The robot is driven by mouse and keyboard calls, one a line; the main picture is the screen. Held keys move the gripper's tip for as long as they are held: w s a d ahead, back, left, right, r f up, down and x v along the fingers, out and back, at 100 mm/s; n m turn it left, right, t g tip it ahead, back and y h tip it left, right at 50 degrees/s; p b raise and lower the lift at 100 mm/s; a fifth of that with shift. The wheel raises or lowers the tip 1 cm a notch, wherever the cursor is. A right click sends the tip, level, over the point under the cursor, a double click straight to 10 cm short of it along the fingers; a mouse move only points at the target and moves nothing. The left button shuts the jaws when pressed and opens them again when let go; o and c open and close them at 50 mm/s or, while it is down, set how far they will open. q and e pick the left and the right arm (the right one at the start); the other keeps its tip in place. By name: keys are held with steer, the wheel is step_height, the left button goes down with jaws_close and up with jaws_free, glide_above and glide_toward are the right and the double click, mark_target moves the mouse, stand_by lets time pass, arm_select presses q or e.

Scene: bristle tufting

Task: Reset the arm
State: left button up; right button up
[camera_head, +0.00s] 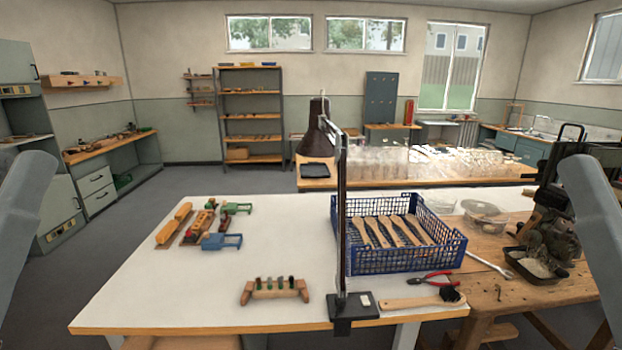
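My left arm shows as a smooth grey link at the left edge of the head view. My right arm shows as a similar grey link at the right edge. Both links stand off to the sides of the white table (190,290), and neither visible part is over its middle. I see no gripper fingers on either side, so I cannot tell what the grippers hold.
A black lamp post (341,220) stands clamped at the table's front edge. A blue crate (405,260) holds several wooden brush handles. A brush (425,300), red pliers (430,279), a small wooden rack (274,292) and clamps (222,241) lie around. The table's front left is clear.

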step_height(320, 180, up, 37)
steer(key=p, duration=3.3)
step_height(320, 180, down, 61)
steer(key=b, duration=6.1)
